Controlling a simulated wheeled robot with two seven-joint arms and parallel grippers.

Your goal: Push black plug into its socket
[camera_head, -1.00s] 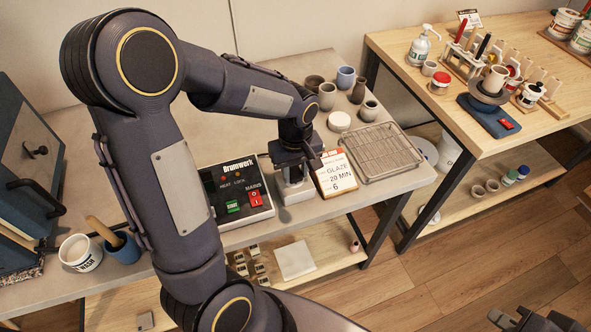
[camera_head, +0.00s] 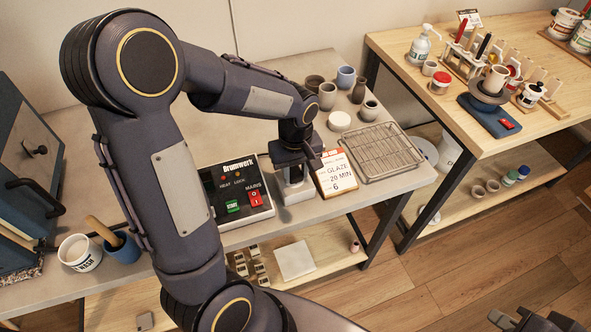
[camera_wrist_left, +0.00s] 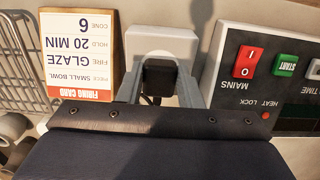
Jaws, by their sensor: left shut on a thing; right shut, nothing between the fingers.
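The black plug (camera_wrist_left: 160,78) shows in the left wrist view, in front of the white socket box (camera_wrist_left: 153,42). A pale round socket face shows just behind the plug. My left gripper (camera_wrist_left: 160,92) is shut on the plug, one finger on each side of it. In the head view my left gripper (camera_head: 293,180) is over the bench, between the control box and the firing card; the plug is hidden there. I cannot tell how deep the plug sits in the socket. My right gripper (camera_head: 537,322) is shut and empty at the bottom right, over the floor.
The control box (camera_head: 238,190) with its red MAINS switch (camera_wrist_left: 246,62) is close beside the left gripper. The firing card (camera_head: 336,172) stands on the other side, with a wire rack (camera_head: 382,152) beyond it. Several small pots (camera_head: 327,96) stand behind.

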